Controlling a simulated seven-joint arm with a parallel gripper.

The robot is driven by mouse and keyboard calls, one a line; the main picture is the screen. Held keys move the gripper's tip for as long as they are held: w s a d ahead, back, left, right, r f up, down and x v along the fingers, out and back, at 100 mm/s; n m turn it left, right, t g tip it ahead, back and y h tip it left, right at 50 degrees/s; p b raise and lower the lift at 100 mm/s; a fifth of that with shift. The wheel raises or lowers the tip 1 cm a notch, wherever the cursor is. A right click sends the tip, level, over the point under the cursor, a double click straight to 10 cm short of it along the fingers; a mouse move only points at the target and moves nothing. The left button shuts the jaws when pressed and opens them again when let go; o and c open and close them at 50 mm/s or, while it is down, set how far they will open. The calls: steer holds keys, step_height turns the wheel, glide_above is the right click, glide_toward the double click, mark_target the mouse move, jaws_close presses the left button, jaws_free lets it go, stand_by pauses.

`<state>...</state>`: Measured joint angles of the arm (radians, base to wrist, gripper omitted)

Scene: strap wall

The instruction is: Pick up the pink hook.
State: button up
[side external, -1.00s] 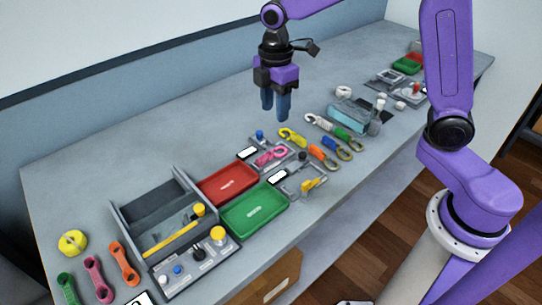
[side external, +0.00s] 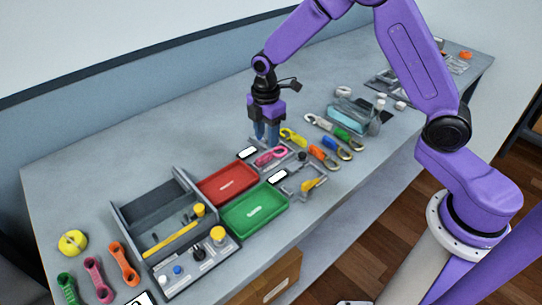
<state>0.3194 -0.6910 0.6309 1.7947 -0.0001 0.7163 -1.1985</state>
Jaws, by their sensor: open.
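The pink hook (side external: 271,157) lies on a grey fixture on the bench, near the back right corner of the red tray. My gripper (side external: 267,141) points down just behind and above it, with its two dark blue fingers spread. The fingertips are close to the hook's far side; I cannot tell whether they touch it. The fingers hide the part of the fixture behind the hook.
A yellow hook (side external: 294,138) lies close to the right of my gripper. An orange hook (side external: 322,156) and a green hook (side external: 343,134) lie further right. The red tray (side external: 228,184) and green tray (side external: 254,213) are to the left. The bench behind is clear.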

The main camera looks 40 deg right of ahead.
mark_target(266, 155)
steer(key=shift+s+a+f, duration=0.1)
steer(key=shift+a+f, duration=0.05)
steer(key=shift+f, duration=1.55)
steer(key=shift+a+f, duration=0.1)
steer(key=shift+f, duration=1.55)
jaws_close()
